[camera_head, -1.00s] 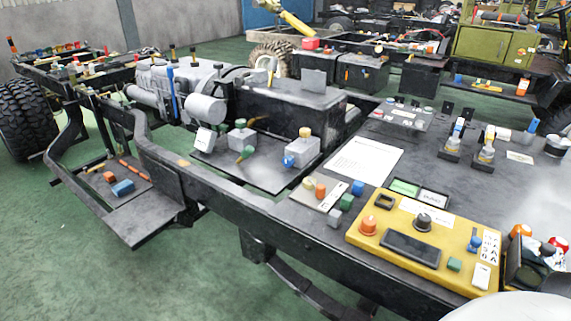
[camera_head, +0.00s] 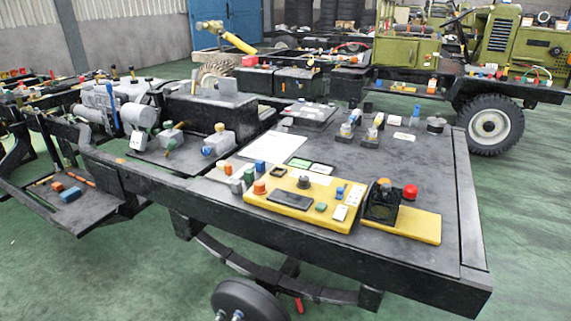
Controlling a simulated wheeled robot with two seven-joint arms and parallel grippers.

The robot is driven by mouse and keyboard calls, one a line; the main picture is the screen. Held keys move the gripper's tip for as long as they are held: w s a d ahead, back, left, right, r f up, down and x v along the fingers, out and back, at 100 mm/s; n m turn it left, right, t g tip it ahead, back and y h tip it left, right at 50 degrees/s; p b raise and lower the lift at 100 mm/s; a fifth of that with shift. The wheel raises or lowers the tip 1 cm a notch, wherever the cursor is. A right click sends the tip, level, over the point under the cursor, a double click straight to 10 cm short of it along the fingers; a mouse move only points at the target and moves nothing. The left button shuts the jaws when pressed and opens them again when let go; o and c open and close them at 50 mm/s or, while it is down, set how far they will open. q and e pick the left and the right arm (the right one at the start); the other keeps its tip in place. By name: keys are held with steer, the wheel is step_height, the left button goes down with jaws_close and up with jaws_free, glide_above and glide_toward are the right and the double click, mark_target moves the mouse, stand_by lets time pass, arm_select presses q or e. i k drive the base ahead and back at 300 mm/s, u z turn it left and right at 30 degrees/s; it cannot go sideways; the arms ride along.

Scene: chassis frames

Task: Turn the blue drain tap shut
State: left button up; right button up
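A small blue tap (camera_head: 207,150) sits on the front left of a grey block (camera_head: 220,141) with a yellowish cap. It looks like the drain tap, but is too small to tell how its handle is turned. A second grey block (camera_head: 171,133) with a green tap (camera_head: 170,145) stands to its left. Both blocks stand on a dark plate (camera_head: 187,164) on the chassis frame. Neither of my grippers shows in this view, and nothing covers the blue tap.
A yellow control panel (camera_head: 268,201) and a yellow stop-button box (camera_head: 420,226) lie along the near edge of the black chassis deck (camera_head: 440,180). A wheel (camera_head: 251,302) is below the frame. Green floor is open at lower left and right.

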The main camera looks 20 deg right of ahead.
mark_target(206, 151)
steer(key=u, duration=1.25)
steer(key=i, duration=0.95)
steer(key=u, duration=0.05)
